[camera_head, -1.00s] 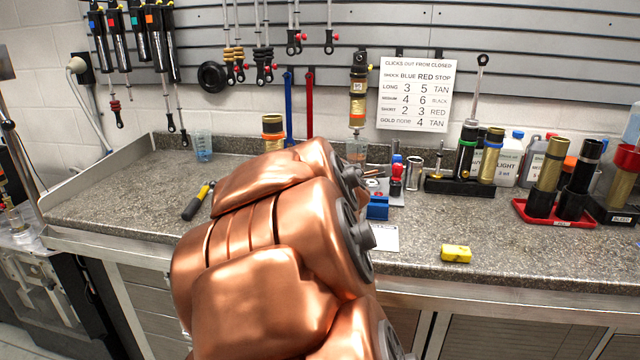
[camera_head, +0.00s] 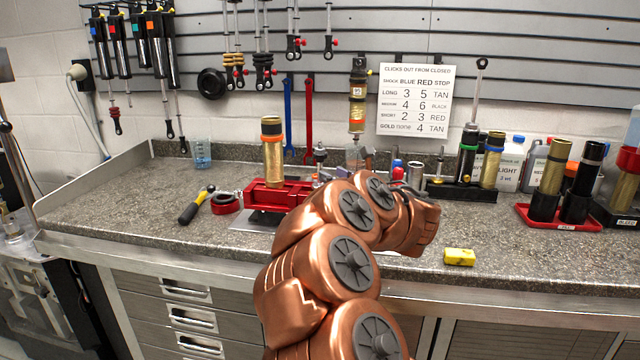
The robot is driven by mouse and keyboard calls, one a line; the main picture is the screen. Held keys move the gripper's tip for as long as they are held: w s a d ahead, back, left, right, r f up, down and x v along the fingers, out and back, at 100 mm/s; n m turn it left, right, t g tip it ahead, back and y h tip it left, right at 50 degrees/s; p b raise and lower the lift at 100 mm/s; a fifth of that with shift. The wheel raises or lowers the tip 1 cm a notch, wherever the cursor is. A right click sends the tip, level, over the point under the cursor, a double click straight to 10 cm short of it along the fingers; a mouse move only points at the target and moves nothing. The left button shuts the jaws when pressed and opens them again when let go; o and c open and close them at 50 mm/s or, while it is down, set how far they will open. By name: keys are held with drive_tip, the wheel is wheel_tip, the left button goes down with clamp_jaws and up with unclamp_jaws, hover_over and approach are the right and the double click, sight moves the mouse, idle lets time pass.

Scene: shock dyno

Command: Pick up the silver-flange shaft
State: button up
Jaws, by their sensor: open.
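I cannot tell for certain which shaft is the silver-flange one. A short thin shaft (camera_head: 438,166) stands upright in a black stand (camera_head: 462,190) on the bench. A long bright shaft with an eyelet (camera_head: 480,90) rises from a black body in the same stand. Several more shafts (camera_head: 328,35) hang from the wall panel. My copper arm reaches up from the bottom and bends right over the bench's front half. My gripper is not visible; nothing is seen held. The arm hides part of the bench behind it.
A red vise (camera_head: 270,196) with a gold cylinder (camera_head: 272,150) stands left of my arm. A screwdriver (camera_head: 195,206) and a red ring (camera_head: 225,203) lie further left. A red tray (camera_head: 560,218) holds cylinders at right. The left bench is mostly clear.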

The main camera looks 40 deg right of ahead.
sight(320, 184)
drive_tip(key=shift+w+d, duration=0.1)
drive_tip(key=shift+w, duration=0.7)
drive_tip(key=shift+w+d+f+p, duration=0.1)
drive_tip(key=shift+w+d+p, duration=0.25)
drive_tip(key=shift+w, duration=0.6)
drive_tip(key=shift+w+d+r+p, duration=0.1)
drive_tip(key=shift+w+d+p, duration=0.2)
drive_tip(key=shift+w, duration=0.65)
drive_tip(key=shift+w+d+f+p, duration=0.1)
drive_tip(key=shift+w+d+p, duration=0.25)
drive_tip(key=shift+w, duration=0.6)
drive_tip(key=shift+a, duration=0.1)
clamp_jaws()
